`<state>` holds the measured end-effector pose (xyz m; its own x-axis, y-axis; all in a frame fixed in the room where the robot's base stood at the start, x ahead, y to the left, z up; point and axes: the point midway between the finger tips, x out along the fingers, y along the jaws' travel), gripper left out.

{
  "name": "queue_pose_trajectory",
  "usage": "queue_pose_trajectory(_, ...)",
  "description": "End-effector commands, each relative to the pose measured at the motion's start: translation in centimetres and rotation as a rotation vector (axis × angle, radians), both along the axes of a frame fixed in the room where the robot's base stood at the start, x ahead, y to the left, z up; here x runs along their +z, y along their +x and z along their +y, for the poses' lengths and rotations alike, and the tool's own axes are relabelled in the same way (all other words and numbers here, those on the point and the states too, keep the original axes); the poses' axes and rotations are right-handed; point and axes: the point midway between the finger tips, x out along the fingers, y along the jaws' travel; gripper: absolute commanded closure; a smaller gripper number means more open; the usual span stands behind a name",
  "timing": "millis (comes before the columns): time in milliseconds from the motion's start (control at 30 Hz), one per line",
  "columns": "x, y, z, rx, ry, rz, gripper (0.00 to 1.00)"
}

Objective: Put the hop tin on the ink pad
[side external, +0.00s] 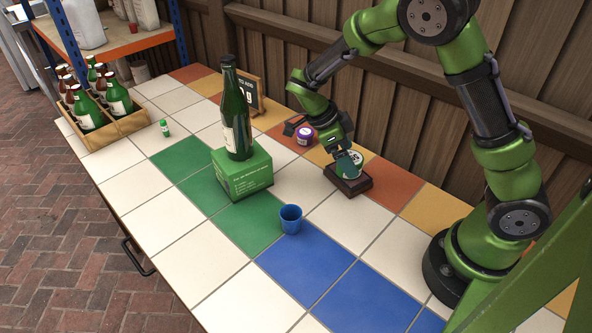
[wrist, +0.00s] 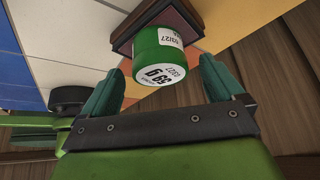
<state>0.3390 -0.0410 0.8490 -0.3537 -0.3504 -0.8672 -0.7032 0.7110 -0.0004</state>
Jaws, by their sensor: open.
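The hop tin, which I take to be the green tin with a white printed label (wrist: 158,56), rests on the dark ink pad (wrist: 124,43) in the wrist view. In the side external view the tin (side external: 355,158) sits on the dark ink pad (side external: 350,187), partly hidden by my gripper. My gripper (wrist: 161,68) is open, with one teal finger on each side of the tin's near end and gaps between. In the side external view my gripper (side external: 346,163) is right at the tin, above the pad.
A purple-lidded tub (side external: 304,134) stands behind the pad. A tall bottle (side external: 236,115) stands on a green box (side external: 242,172). A blue cup (side external: 290,219) is in front. Front tiles are clear.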

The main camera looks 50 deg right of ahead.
Motion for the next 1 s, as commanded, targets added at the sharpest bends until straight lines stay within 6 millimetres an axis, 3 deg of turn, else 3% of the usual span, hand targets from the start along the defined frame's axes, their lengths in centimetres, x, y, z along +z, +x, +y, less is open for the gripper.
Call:
queue_pose_trajectory(300, 6.0, 2.5, 2.4, 0.001, 0.002, -0.005, 0.06)
queue_pose_trajectory(633, 8.9, 2.8, 3.3, 0.06, 0.068, -0.006, 0.06)
queue_pose_trajectory(767, 10.8, 1.2, 3.4, 0.288, 0.267, -0.041, 0.06)
queue_pose_trajectory(900, 13.5, -1.6, 4.2, 0.701, 0.479, -0.158, 0.06)
queue_pose_trajectory(1000, 15.3, -3.7, 5.0, 1.027, 0.537, -0.264, 0.06)
